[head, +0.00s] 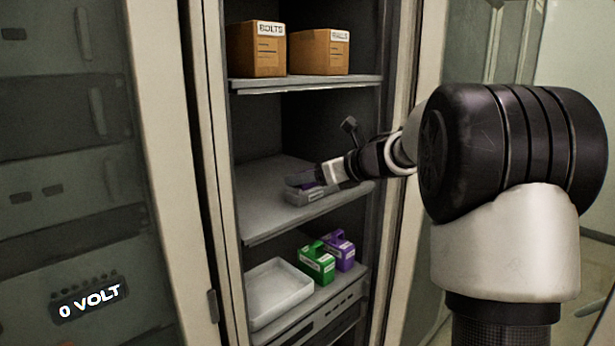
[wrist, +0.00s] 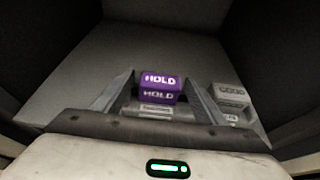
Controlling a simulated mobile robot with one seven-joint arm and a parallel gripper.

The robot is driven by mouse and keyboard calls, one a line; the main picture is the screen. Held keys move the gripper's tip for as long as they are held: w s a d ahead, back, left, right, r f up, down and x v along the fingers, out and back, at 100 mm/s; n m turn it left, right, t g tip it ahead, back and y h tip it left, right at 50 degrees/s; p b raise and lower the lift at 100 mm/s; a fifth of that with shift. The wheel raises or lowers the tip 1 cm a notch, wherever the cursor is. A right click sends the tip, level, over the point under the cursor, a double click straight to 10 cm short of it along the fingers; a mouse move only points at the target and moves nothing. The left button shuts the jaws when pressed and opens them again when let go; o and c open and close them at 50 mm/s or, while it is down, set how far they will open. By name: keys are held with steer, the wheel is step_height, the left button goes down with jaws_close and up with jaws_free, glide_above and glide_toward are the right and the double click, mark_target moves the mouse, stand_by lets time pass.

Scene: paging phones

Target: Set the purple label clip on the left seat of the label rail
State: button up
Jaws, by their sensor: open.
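The purple label clip (wrist: 160,87), marked HOLD, is between the two fingers of my gripper (wrist: 159,80) in the wrist view. The fingers are open, one on each side of it; I cannot tell whether either touches. A bit of purple also shows at my gripper (head: 306,183) in the head view, at a small grey holder (head: 304,199) on the middle shelf. My fingers hide much of the clip there. I cannot make out the label rail or its left seat with certainty.
A grey clip (wrist: 231,97) marked GOOD is right of my fingers. The middle shelf (head: 262,208) is otherwise mostly bare. Below are a white tray (head: 278,306), a green box (head: 316,265) and a purple box (head: 341,250). Cardboard boxes (head: 256,50) stand above.

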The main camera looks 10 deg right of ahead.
steer(key=b+v, duration=0.1)
steer(key=v, duration=1)
steer(key=shift+s+d, duration=0.15)
steer(key=shift+r, duration=0.1)
